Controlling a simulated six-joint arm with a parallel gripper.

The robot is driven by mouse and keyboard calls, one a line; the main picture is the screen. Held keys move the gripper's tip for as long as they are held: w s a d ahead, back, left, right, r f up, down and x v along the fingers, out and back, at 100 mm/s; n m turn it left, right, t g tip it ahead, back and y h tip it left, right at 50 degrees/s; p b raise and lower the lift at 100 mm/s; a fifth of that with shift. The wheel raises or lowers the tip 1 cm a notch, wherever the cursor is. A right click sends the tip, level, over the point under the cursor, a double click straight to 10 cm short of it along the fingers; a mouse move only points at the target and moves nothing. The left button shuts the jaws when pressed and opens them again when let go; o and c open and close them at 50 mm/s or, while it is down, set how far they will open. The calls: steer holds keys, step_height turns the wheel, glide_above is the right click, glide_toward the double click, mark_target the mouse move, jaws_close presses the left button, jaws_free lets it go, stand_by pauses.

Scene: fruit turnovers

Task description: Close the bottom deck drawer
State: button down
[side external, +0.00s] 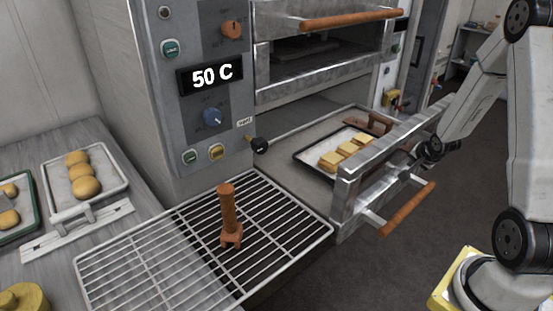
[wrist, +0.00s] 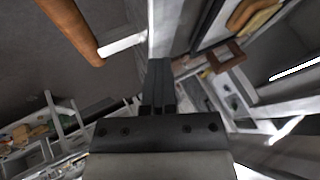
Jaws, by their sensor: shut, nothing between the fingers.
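The bottom deck drawer (side external: 345,200) is pulled out of the oven in the side external view. Its metal front carries a wooden bar handle (side external: 408,208) on the outer side. Inside lies a dark-rimmed tray (side external: 312,162) with golden square pastries (side external: 345,149). My gripper (side external: 424,158) is at the outer face of the drawer front, near the far end of the handle; I cannot tell whether it touches. In the wrist view my gripper (wrist: 158,88) is shut and empty, pointing at the drawer front (wrist: 164,30), with the handle (wrist: 72,27) to its left.
The upper deck door (side external: 325,45) has its own wooden handle (side external: 350,19) above the drawer. A wire rack (side external: 150,262) with an upright wooden-handled tool (side external: 228,205) is left of the drawer. A tray of buns (side external: 60,189) sits on the left counter. Open floor lies in front.

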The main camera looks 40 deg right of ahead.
mark_target(400, 138)
steer(key=w, duration=1)
steer(key=shift+w+d, duration=0.1)
steer(key=shift+w, duration=1.45)
steer(key=shift+s, duration=0.35)
steer(key=shift+s, duration=1.6)
steer(key=shift+v, duration=5.15)
